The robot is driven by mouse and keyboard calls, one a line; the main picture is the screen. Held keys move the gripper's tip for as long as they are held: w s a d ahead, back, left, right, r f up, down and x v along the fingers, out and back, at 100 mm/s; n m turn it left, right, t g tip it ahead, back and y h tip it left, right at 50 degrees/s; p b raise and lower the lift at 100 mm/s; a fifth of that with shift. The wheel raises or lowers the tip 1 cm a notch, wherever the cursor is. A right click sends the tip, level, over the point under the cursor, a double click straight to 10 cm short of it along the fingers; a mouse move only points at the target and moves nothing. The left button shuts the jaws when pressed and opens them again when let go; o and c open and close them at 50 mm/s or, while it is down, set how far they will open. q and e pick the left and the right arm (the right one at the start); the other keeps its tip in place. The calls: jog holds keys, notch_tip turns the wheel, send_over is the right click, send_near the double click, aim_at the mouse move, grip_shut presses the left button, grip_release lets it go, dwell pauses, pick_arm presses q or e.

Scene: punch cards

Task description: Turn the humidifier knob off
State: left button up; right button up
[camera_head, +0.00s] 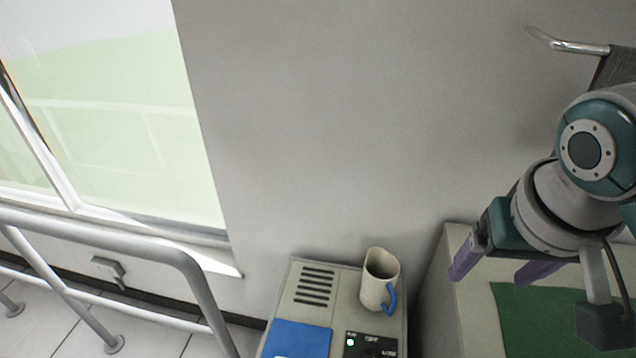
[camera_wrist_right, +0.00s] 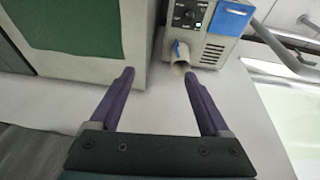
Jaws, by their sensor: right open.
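The humidifier appears to be the beige box (camera_head: 300,318) with dark vent slots at the bottom centre of the head view. It also shows at the top of the right wrist view (camera_wrist_right: 211,52). Its black control panel (camera_head: 370,345) has a lit white-green spot and is cut by the frame's lower edge. In the right wrist view a small round knob (camera_wrist_right: 190,15) shows on the panel; its setting is too small to read. My right gripper (camera_head: 498,268) is open and empty, to the right of the humidifier and apart from it. My left gripper is out of view.
A beige mug (camera_head: 377,280) with a blue handle stands on the humidifier, beside a blue panel (camera_head: 297,338). A beige cabinet with a green panel (camera_head: 545,318) stands to the right. A metal railing (camera_head: 160,250) and window are left. A wall lies behind.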

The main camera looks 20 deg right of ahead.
jog(key=w+f+m+g+b, duration=0.1)
jog(key=w+f+m+b, duration=0.2)
jog(key=f+b, duration=0.7)
jog(key=w+f+m+b, duration=0.25)
jog(key=f+b, duration=0.55)
jog(key=f, duration=0.4)
jog(key=m+y+b, duration=0.3)
jog(key=b, duration=1.4)
send_near(371, 357)
jog(key=shift+g, duration=0.4)
jog(key=f+b, duration=0.1)
jog(key=f, duration=0.2)
jog(key=w+f+b, duration=0.1)
jog(key=f+b, duration=0.2)
jog(key=f, duration=0.2)
jog(key=shift+w+a+f, duration=0.2)
jog(key=shift+f, duration=0.1)
jog(key=shift+r, duration=0.1)
grip_shut()
